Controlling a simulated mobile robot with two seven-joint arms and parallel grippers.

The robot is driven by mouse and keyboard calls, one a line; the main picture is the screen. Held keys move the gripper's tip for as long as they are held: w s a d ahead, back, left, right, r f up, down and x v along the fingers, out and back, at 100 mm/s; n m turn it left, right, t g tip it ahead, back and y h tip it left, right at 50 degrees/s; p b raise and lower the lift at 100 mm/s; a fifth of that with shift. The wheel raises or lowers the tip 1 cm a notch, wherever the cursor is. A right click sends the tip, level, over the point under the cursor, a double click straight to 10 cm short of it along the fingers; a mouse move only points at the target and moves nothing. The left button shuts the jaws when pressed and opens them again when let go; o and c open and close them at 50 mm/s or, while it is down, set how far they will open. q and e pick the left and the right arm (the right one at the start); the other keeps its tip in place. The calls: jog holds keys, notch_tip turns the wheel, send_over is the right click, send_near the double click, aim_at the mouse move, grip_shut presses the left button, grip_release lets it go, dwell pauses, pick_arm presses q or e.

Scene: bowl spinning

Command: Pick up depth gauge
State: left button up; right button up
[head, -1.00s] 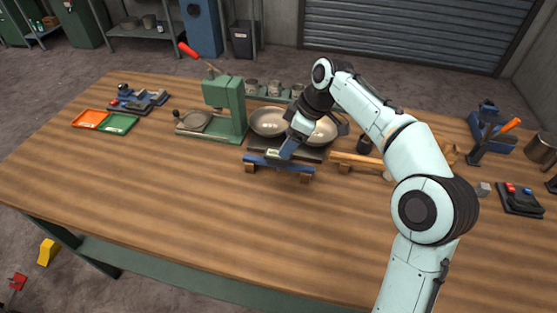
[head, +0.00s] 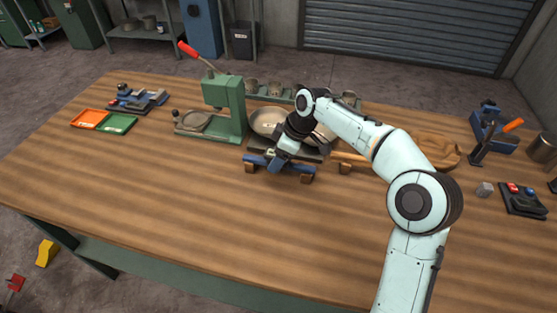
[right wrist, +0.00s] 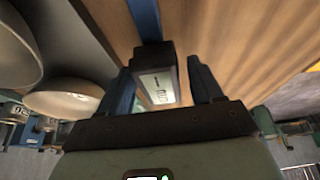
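The depth gauge appears to be the long blue bar (head: 300,171) with a dark display box, lying across small wooden blocks near the middle of the table. In the right wrist view its display box (right wrist: 156,84) shows a pale digital readout, with the blue bar running away behind it. My right gripper (head: 276,163) is at the gauge and partly hides it in the head view. In the right wrist view the two blue fingers of the gripper (right wrist: 159,75) are apart, on either side of the display box, with a visible gap on the right. My left gripper is out of view.
Two pale bowls sit just behind the gauge; the left bowl (head: 268,122) shows clearly. A green press (head: 228,108) stands to the left, and a wooden board (head: 436,150) lies to the right. The front of the table (head: 200,215) is clear.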

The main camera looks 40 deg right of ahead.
jog(key=c, duration=1)
jog(key=shift+o, duration=0.2)
jog(key=shift+r, duration=0.1)
